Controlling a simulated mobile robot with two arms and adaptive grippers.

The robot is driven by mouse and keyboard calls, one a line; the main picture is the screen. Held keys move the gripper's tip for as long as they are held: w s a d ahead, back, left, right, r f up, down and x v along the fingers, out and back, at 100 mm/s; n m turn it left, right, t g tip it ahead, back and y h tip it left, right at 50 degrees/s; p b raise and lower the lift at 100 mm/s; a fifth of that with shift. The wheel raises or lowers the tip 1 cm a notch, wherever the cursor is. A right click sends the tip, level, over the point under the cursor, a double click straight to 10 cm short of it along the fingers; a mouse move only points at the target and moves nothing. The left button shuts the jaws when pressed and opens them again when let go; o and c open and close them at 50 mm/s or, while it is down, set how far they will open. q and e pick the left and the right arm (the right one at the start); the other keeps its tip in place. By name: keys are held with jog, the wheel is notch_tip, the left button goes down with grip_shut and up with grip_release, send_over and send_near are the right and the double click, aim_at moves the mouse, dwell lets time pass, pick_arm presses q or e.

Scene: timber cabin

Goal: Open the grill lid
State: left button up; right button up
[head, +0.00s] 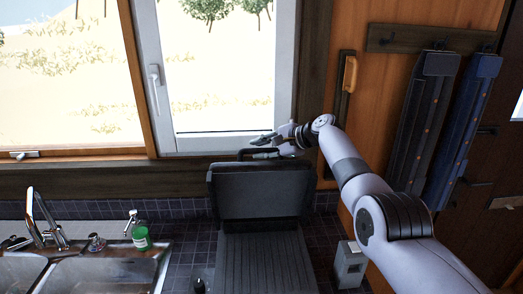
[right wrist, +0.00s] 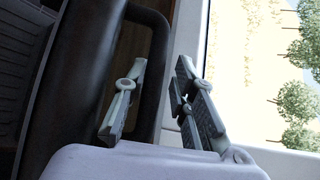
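The dark grill (head: 258,262) stands on the tiled counter below the window. Its lid (head: 262,192) is raised and stands about upright at the back, with the ribbed plate bare in front. The lid's handle (head: 245,154) is a dark bar at the lid's top edge; it also shows in the right wrist view (right wrist: 158,60). My right gripper (head: 268,142) is at this handle. In the right wrist view its two fingers stand apart, one on each side of the bar, and I see no firm clamp on it. My left gripper is out of view.
The window (head: 215,70) is close behind the lid. A sink (head: 105,270) with a tap (head: 45,220) and a green soap bottle (head: 140,236) is at the left. A small metal box (head: 349,264) stands right of the grill, under my right arm.

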jog(key=shift+s+f, duration=0.15)
jog(key=shift+f, duration=0.1)
jog(key=shift+s+d+r, duration=0.25)
jog(key=shift+d+r, duration=0.1)
jog(key=shift+d, duration=0.1)
notch_tip(320, 180, up, 5)
send_over(293, 162)
jog(key=shift+r, duration=0.2)
